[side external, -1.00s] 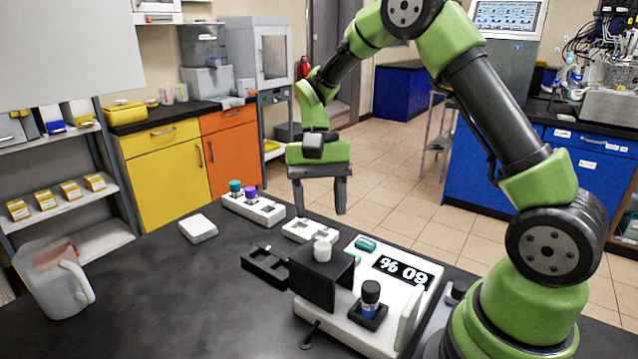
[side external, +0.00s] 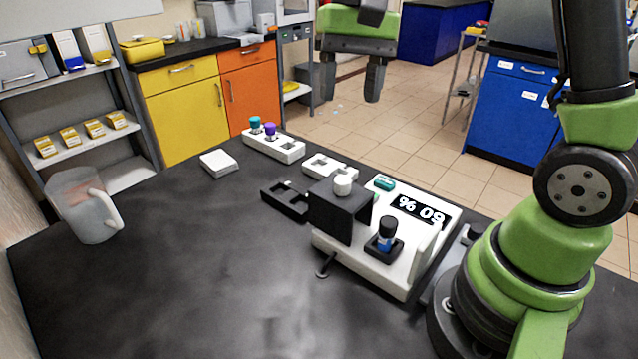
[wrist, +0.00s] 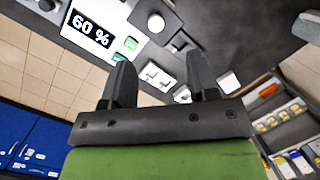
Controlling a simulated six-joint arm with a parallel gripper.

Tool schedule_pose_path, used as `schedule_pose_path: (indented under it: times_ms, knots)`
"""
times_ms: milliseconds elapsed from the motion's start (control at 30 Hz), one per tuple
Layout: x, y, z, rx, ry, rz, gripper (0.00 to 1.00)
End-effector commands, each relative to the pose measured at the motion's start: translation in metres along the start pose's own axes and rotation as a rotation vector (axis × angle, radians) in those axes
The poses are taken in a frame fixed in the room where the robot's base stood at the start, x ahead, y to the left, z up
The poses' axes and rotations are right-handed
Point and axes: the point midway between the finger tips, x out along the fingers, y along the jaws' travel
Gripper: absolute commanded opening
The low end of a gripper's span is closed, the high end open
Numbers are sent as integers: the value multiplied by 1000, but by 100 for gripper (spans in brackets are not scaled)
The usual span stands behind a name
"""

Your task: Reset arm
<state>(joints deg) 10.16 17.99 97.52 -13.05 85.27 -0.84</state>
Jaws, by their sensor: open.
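My gripper (side external: 350,82) hangs at the top of the side view, raised clear above and behind the table, its two dark fingers apart and empty. In the wrist view my gripper (wrist: 160,85) also shows spread fingers with nothing between them. The white bioreactor unit (side external: 375,272) stands on the table, with a percent display (side external: 420,211), a black block with a white cap (side external: 343,185) on it, and a blue-labelled vial with a black cap (side external: 387,236) upright in a black holder. My arm's upper part is cut off by the frame.
A white rack (side external: 285,153) holds a teal-capped and a purple-capped vial. A small white rack (side external: 330,167), a black tray (side external: 285,205), a white square block (side external: 218,163) and a clear jug (side external: 84,206) stand on the dark table (side external: 180,280). The table's front is clear.

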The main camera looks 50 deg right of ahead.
Motion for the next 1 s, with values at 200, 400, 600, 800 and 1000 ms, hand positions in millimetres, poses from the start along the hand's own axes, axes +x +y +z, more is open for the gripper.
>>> schedule_pose_path:
  times_ms: [200, 400, 600, 800, 1000]
  knots:
    - [-32, 8, 60, -154, 234, -108, 54]
    - [-38, 25, 106, -275, 438, -214, 54]
    - [-32, 39, 133, -353, 584, -295, 54]
    - [-29, 44, 141, -377, 635, -323, 54]
    - [-28, 44, 141, -377, 635, -323, 54]
